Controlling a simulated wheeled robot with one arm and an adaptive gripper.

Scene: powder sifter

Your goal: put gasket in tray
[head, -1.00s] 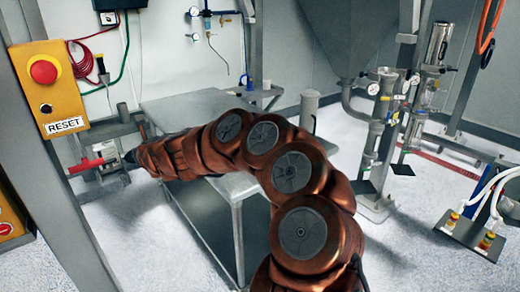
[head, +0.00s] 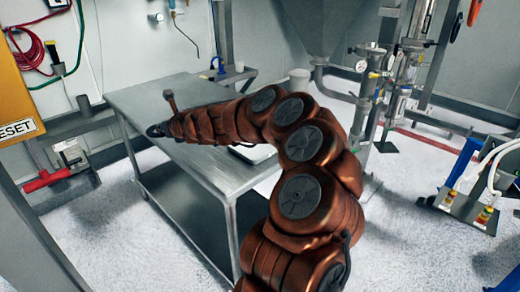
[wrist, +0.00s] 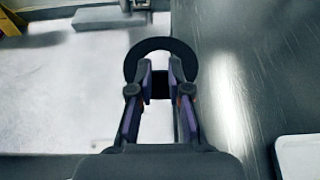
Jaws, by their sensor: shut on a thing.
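A black ring-shaped gasket (wrist: 161,43) is held between the fingertips of my gripper (wrist: 160,82) in the wrist view. The ring sticks out beyond the fingertips, and the floor shows beneath it. In the head view my gripper (head: 157,130) is a small dark shape by the table's left edge, and the gasket cannot be made out there. A white tray (wrist: 298,158) lies on the metal table at the lower right of the wrist view, apart from the gripper. In the head view the tray (head: 256,153) is partly hidden behind my arm.
The metal table (head: 157,92) has bare room at its back and front left. A red-handled fitting (head: 47,180) is on the wall rail at left. Sifter pipework (head: 375,90) stands to the right, and a hose stand (head: 465,209) is at far right.

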